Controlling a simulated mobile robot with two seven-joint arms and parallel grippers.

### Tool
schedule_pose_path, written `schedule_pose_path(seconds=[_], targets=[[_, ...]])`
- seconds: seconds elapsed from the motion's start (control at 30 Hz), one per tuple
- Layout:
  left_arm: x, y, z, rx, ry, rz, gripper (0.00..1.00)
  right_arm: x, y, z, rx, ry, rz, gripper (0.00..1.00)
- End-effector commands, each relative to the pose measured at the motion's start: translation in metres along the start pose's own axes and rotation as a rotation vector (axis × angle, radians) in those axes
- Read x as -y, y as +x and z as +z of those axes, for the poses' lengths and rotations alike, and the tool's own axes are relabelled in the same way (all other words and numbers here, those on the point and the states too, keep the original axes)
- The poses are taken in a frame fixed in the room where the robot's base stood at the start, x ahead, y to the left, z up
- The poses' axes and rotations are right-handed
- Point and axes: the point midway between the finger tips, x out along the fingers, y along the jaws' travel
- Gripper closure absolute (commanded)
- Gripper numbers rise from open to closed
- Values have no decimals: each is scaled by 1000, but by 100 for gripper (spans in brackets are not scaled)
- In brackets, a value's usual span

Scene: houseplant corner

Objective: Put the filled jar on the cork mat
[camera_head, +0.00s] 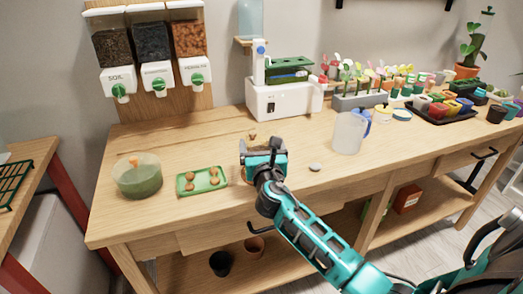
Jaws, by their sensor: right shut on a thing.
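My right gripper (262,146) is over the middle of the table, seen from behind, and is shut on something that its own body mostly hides. I cannot tell whether this is the filled jar. A small brown piece (252,134) shows just beyond the gripper; I cannot tell whether it is held or lies on the table. No cork mat can be made out. My left gripper is not in view.
A green-filled bowl (138,178) and a green tray (202,181) with brown balls stand left. A clear jug (350,132) and a grey stone (315,167) are right. Dispensers (155,80) and a white machine (284,99) stand behind. The front right tabletop is clear.

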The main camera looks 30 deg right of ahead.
Motion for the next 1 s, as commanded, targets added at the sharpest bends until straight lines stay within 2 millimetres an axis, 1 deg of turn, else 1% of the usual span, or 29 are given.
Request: schedule_pose_path(seconds=[0.23, 0.33, 0.37, 0.43, 0.67, 0.73, 0.77, 0.87, 0.97, 1.0], targets=[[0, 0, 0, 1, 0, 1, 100, 0, 0, 3, 6, 1, 1, 55], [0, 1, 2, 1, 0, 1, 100, 0, 1, 0, 6, 0, 1, 55], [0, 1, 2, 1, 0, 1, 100, 0, 0, -2, 3, -1, 0, 8], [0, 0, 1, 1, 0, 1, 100, 0, 0, -1, 3, -1, 0, 1], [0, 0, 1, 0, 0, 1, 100, 0, 0, -1, 2, 0, 0, 0], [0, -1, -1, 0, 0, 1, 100, 0, 0, 3, 2, 0, 0, 0], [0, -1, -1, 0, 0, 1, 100, 0, -2, 1, 1, 0, 1, 0], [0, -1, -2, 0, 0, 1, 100, 0, -14, 0, 0, -1, 2, 0], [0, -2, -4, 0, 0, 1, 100, 0, -34, 1, 0, -1, 2, 0], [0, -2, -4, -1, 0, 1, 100, 0, -43, 0, -1, -1, 3, 0]])
